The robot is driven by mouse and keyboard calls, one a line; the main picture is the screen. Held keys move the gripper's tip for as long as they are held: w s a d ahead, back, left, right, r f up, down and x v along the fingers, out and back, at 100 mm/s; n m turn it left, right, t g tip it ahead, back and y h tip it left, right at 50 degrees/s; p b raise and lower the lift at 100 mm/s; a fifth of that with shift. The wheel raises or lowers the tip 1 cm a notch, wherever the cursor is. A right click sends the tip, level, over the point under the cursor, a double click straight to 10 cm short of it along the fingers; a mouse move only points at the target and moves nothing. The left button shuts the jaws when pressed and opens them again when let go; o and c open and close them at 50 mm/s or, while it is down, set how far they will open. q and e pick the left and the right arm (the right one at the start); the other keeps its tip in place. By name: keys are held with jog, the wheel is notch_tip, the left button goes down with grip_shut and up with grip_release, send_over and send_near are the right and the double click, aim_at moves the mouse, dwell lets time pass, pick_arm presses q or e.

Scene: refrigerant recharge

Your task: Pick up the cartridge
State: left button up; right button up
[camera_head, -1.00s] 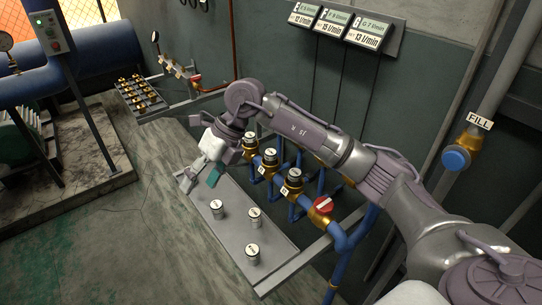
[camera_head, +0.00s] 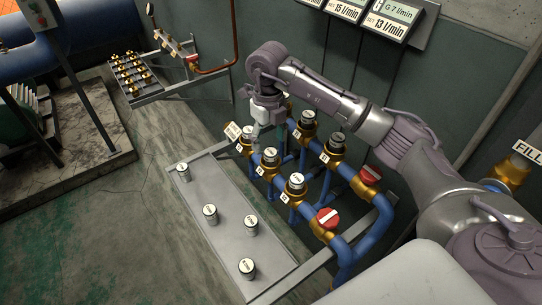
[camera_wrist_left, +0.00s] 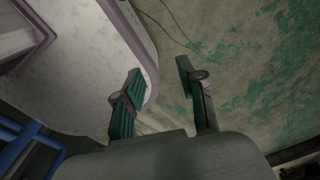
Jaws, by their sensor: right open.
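Several small silver cylinders with pale labelled tops, which look like the cartridges, stand upright on the grey metal shelf (camera_head: 222,253). One cartridge (camera_head: 183,171) stands at the far left end. The others are a middle cartridge (camera_head: 210,214), one to its right (camera_head: 251,227) and a front cartridge (camera_head: 246,269). My right gripper (camera_head: 260,132) is open above the back of the valve manifold, apart from the shelf cartridges; its fingertips are partly hidden. My left gripper (camera_wrist_left: 161,95) is open and empty in the left wrist view, its two teal-padded fingers spread apart.
Blue pipes with brass valves (camera_head: 296,185) and red knobs (camera_head: 328,218) stand right of the shelf. Flow displays (camera_head: 385,18) hang on the wall. A rack of brass fittings (camera_head: 130,75) is at the back left. The floor left of the shelf is clear.

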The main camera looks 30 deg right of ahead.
aim_at(271, 152)
notch_tip(271, 152, down, 2)
jog(key=shift+d+f+p, duration=0.15)
jog(key=shift+p, duration=0.6)
notch_tip(271, 152, down, 2)
jog(key=shift+d+f, duration=0.15)
jog(key=shift+f, duration=0.05)
jog(key=shift+f+p, duration=0.3)
jog(key=shift+w+f, duration=0.1)
jog(key=shift+c, duration=0.4)
jog(key=c, duration=1)
pick_arm(q)
jog(key=w, duration=0.1)
jog(key=w+d+r, duration=0.1)
jog(key=w+r, duration=0.1)
jog(key=shift+d, duration=0.35)
pick_arm(e)
grip_shut()
